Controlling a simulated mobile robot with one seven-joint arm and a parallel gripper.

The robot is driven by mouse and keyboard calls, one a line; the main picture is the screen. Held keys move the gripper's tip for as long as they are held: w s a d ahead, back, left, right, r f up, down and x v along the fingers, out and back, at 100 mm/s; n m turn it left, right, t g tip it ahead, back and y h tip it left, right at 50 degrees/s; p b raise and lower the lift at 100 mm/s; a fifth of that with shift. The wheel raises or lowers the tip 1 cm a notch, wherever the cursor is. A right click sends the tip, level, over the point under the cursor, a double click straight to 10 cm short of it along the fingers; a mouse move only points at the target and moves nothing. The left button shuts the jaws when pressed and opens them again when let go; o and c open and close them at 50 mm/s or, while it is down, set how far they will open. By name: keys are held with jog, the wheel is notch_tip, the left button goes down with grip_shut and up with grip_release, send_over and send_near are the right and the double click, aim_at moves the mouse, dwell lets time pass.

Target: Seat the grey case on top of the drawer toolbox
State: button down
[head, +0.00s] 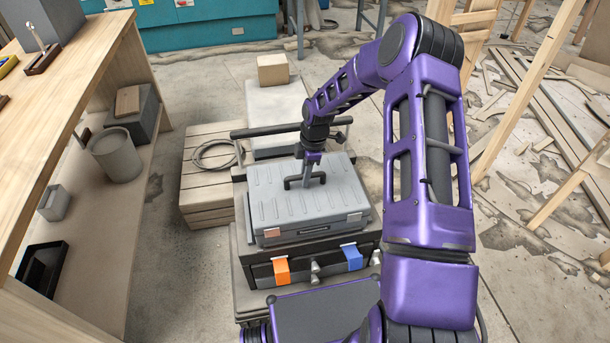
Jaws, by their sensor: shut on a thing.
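The grey case (275,205) has a ribbed lid and a dark handle on top. It sits over the drawer toolbox (300,268), a dark box with an orange latch and a blue latch on its front. The case looks level and roughly in line with the toolbox; I cannot tell whether it touches the toolbox all round. My gripper (308,178) is at the middle of the lid, shut on the case's handle. The fingertips are small and partly hidden by the handle.
A cart push bar (280,129) crosses behind the case. A slatted crate (207,205) with a coiled cable stands at left. A wooden workbench (75,75) with a lower shelf runs along the left. Timber frames and loose planks (545,110) lie at right.

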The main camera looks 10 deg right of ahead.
jog(key=shift+w+f, duration=0.1)
jog(key=c, duration=0.8)
grip_release()
jog(key=shift+o, duration=0.6)
jog(key=shift+s+f, duration=0.15)
jog(key=shift+s, duration=0.05)
notch_tip(320, 180, up, 18)
jog(key=d+p, duration=0.2)
jog(key=shift+d+f, duration=0.2)
jog(key=shift+d, duration=0.1)
jog(key=shift+w, duration=0.15)
